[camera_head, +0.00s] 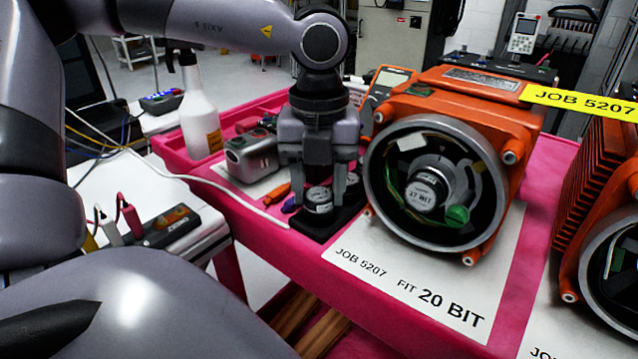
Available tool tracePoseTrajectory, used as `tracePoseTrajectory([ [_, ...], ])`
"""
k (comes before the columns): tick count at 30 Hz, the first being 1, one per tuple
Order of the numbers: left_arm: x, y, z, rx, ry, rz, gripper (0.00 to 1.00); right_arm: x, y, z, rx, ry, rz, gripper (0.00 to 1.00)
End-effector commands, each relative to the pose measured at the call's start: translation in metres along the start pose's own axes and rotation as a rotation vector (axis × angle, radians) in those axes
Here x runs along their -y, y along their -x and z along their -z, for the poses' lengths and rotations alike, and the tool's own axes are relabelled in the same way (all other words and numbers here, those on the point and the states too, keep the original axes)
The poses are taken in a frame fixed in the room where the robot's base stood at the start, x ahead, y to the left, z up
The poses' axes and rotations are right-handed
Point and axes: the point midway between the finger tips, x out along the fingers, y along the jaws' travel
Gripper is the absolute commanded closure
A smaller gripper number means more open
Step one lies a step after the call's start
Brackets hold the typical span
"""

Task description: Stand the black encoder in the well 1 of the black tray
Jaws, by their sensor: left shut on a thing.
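The black tray (318,232) lies on the pink bench top, left of the near orange motor. An encoder with a pale round top label (318,199) shows at the tray, just below my left gripper. Part of another round-topped piece (351,179) shows behind it to the right. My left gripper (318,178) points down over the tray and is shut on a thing. I take this to be the black encoder, but the fingers hide most of it. I cannot tell which well it is over or whether it touches the tray. My right gripper is out of view.
The near orange motor (505,127) stands close to the right, with an encoder labelled 17 BIT (424,191) inside. A "FIT 20 BIT" sheet (385,280) lies in front. A grey metal box (250,160), orange screwdriver (276,193) and spray bottle (197,110) are left.

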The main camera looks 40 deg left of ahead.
Motion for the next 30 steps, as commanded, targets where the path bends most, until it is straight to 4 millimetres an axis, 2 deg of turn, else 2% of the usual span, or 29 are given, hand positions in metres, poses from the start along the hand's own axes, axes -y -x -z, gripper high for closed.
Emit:
tracePoseTrajectory([
  [10,0.0003,-0.0067,-0.0002,0.002,0.0,0.001,0.84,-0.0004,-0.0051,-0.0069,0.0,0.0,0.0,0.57],
  [11,0.0003,-0.0066,-0.0002,0.001,0.0,0.001,0.45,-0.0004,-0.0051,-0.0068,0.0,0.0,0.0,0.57],
  [12,0.0002,-0.0067,-0.0002,0.001,0.0,0.001,0.32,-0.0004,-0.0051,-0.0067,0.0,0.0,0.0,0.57],
  [13,0.0002,-0.0067,-0.0002,0.001,0.0,0.001,0.25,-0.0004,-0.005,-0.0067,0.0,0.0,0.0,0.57],
  [19,0.0001,-0.0068,-0.0001,0.001,0.0,0.0,0.25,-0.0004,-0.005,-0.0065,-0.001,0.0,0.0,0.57],
  [20,0.0,-0.0071,-0.0001,0.0,0.0,0.0,0.3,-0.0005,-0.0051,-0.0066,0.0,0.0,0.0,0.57],
  [30,0.0,-0.0059,-0.0001,0.001,0.0,0.0,0.3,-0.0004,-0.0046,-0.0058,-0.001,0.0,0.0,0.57],
])
